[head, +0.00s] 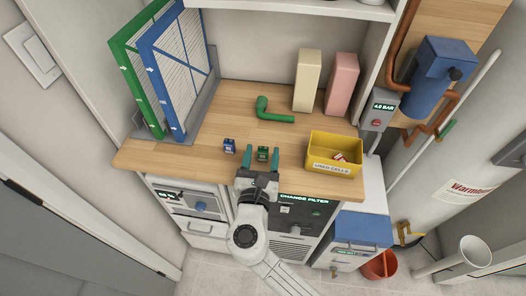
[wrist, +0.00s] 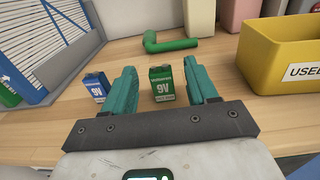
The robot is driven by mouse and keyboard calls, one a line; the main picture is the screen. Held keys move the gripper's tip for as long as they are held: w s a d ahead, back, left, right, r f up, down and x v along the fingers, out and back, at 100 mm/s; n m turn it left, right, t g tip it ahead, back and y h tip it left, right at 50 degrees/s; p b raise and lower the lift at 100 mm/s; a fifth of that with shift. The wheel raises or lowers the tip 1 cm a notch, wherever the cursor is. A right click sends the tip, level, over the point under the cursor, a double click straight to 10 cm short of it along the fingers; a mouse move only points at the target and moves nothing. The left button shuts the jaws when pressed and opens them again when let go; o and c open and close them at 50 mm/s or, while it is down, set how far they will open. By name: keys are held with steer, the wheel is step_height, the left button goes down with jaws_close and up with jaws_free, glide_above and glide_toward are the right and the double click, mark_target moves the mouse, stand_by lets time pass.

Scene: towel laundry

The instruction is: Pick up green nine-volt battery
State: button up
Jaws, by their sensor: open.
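A green nine-volt battery (head: 263,153) stands upright on the wooden worktop. It also shows in the wrist view (wrist: 162,84), with "9V" on its front. My gripper (head: 262,158) is open, with one teal finger on each side of the green battery. In the wrist view (wrist: 162,88) there is a visible gap between each finger and the battery. A blue nine-volt battery (head: 229,146) stands to the left, outside the left finger, and shows in the wrist view (wrist: 97,86) too.
A yellow "USED CELLS" bin (head: 334,168) holding some cells stands to the right. A green bent pipe (head: 272,113) lies behind the batteries. Green and blue filters (head: 162,70) stand at the left. A cream box (head: 307,80) and a pink box (head: 342,84) stand at the back.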

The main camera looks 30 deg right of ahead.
steer(key=shift+c, duration=0.4)
jaws_close()
